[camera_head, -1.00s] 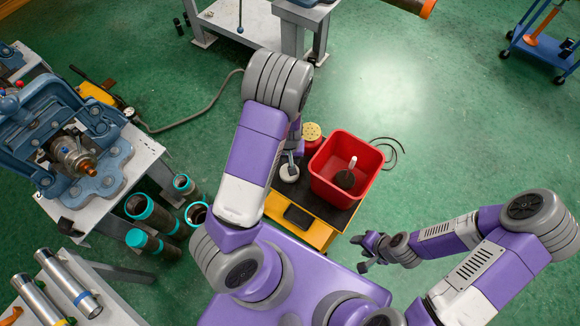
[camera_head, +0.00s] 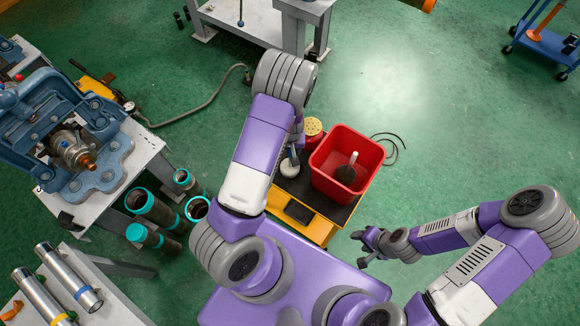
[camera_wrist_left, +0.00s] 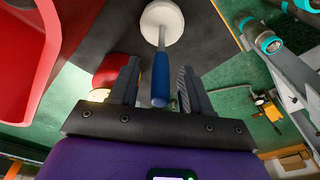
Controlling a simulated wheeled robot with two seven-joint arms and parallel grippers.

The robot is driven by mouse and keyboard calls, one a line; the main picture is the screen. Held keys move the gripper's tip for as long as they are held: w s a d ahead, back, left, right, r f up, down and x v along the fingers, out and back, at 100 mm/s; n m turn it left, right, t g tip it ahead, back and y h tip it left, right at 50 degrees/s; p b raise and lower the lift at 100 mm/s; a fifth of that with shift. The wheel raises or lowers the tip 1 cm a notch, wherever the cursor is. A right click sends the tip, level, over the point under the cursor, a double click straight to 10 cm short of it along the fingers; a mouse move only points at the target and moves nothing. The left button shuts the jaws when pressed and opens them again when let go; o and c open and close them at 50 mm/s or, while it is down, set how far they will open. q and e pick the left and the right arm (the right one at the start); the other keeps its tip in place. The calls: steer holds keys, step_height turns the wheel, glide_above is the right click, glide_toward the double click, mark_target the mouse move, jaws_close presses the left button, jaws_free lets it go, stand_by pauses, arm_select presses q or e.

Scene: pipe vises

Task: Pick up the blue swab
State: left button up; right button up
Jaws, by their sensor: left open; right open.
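The blue swab shows in the left wrist view with its blue handle (camera_wrist_left: 160,78) pointing toward me and its white round head (camera_wrist_left: 162,22) at the top. In the head view its white head (camera_head: 289,167) rests on the dark top of the yellow cart (camera_head: 325,212). My left gripper (camera_wrist_left: 158,88) is open, with one finger on each side of the blue handle; I cannot tell whether either touches it. In the head view the left gripper is mostly hidden behind my arm. My right gripper (camera_head: 367,243) is open and empty, beside the cart's right edge.
A red bin (camera_head: 322,178) holding a dark, white-handled item stands right of the swab. A red can with a yellowish top (camera_head: 313,128) stands behind it. A black flat object (camera_head: 299,211) lies at the cart's front. Teal-ended pipes (camera_head: 147,205) stand on the floor left.

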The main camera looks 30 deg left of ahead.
arm_select(q)
jaws_close()
steer(key=shift+r, duration=0.1)
